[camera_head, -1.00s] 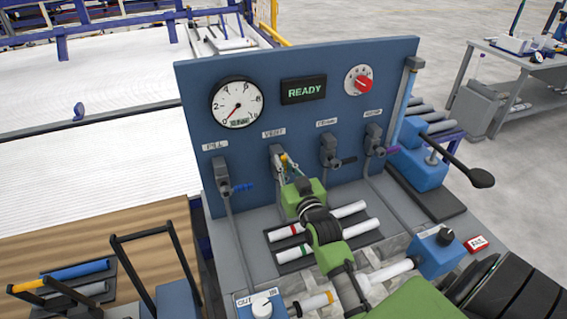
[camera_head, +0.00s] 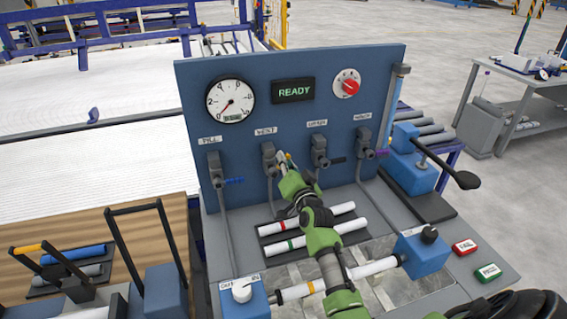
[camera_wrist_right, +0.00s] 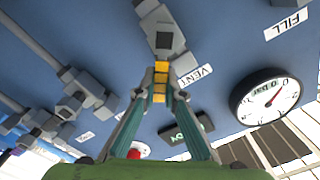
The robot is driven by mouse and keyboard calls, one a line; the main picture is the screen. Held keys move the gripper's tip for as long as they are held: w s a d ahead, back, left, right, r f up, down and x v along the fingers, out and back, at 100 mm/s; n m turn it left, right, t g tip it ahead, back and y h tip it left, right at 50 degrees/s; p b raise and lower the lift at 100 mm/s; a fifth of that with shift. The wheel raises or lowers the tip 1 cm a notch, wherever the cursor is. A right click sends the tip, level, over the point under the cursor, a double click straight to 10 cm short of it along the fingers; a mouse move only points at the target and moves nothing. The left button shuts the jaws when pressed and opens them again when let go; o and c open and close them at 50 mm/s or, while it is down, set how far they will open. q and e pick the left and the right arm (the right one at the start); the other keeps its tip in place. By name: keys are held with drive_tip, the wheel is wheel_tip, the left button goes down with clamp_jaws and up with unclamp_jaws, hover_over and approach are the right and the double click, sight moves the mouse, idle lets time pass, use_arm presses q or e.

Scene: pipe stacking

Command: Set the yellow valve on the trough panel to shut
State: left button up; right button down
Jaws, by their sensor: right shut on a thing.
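The yellow valve handle (camera_head: 280,157) sits on the grey valve under the VENT label on the blue panel (camera_head: 290,120). In the right wrist view the yellow handle (camera_wrist_right: 160,78) sticks out from the grey valve body (camera_wrist_right: 163,38). My right gripper (camera_head: 284,163) reaches up to it from below. In the right wrist view the fingers of my right gripper (camera_wrist_right: 160,97) are closed on both sides of the handle. The gripper partly hides the handle in the head view, so its exact angle is hard to tell there. My left gripper is not in view.
A gauge (camera_head: 231,100), a READY display (camera_head: 293,90) and a red knob (camera_head: 350,87) sit above. White pipes (camera_head: 322,233) lie on the bench below.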

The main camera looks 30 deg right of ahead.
drive_tip(key=shift+s+d+f+m, duration=0.1)
drive_tip(key=shift+d+f+m, duration=0.3)
drive_tip(key=shift+m, duration=0.5)
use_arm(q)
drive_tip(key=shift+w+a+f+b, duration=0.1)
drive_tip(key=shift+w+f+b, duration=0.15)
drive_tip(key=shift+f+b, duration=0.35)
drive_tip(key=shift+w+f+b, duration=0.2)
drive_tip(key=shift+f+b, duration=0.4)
use_arm(e)
drive_tip(key=shift+s+d+f+m, duration=0.15)
drive_tip(key=shift+f+m, duration=0.45)
drive_tip(key=shift+m, duration=0.75)
drive_tip(key=shift+w+d+f+m, duration=0.1)
drive_tip(key=shift+d+f+m, duration=0.3)
drive_tip(key=shift+m, duration=1)
drive_tip(key=shift+s+d+f+m, duration=0.1)
drive_tip(key=shift+f+m, duration=0.65)
drive_tip(key=shift+m, duration=0.6)
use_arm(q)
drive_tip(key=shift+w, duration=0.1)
use_arm(e)
drive_tip(key=shift+a, duration=0.1)
drive_tip(key=c, duration=2.1)
unclamp_jaws()
drive_tip(key=shift+f, duration=0.1)
